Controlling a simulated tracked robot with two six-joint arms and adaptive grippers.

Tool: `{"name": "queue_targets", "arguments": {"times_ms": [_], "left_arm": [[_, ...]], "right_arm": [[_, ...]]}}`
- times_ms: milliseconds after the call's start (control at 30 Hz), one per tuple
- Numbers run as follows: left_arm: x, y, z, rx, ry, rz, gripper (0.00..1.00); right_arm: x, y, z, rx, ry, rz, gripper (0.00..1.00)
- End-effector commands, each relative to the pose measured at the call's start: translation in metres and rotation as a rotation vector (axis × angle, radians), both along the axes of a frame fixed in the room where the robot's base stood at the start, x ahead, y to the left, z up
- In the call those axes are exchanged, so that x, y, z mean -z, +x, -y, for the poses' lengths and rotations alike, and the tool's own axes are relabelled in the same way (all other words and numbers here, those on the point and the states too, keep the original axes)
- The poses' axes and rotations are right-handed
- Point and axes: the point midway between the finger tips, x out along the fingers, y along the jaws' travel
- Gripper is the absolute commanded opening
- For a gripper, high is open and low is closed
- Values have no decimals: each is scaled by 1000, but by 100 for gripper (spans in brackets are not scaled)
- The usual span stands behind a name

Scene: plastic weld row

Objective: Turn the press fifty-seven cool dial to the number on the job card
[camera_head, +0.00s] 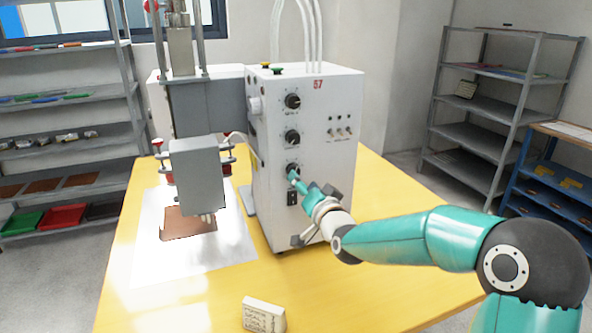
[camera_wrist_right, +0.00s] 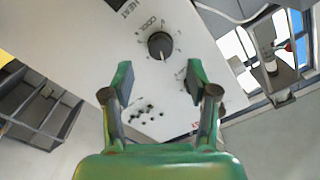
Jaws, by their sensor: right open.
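The press (camera_head: 310,150) marked 57 is a pale box on the yellow table with a column of black dials. My right gripper (camera_head: 292,176) is at the lowest dial (camera_head: 293,167) and partly covers it. In the right wrist view a black dial labelled COOL (camera_wrist_right: 160,45) lies just beyond and between the tips of the open right gripper (camera_wrist_right: 159,82). The fingers appear clear of the knob, one on each side. A pale line marks the knob, but the scale numbers are too small to read. The job card (camera_head: 263,314) stands at the table's front; its writing is unreadable. My left gripper is out of view.
The press head (camera_head: 197,175) hangs over a brown sheet (camera_head: 187,224) on a white mat (camera_head: 150,250), left of the panel. Small switches (camera_head: 339,132) sit on the press right of the dials. The yellow table (camera_head: 375,275) is clear at front right. Shelves stand behind.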

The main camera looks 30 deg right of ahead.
Motion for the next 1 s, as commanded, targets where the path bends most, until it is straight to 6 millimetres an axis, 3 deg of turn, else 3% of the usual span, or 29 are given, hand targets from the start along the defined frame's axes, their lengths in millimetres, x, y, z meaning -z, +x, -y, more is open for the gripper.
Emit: {"name": "queue_targets", "arguments": {"times_ms": [100,300,700,767,1000], "left_arm": [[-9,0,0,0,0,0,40],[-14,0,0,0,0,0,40],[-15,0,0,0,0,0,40],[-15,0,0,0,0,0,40],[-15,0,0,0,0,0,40]], "right_arm": [[-2,23,5,-1,0,-1,59],[-1,47,11,-1,1,-1,59],[0,54,12,-1,1,0,59],[0,54,12,-1,1,0,52],[0,54,12,-1,1,0,12]]}}
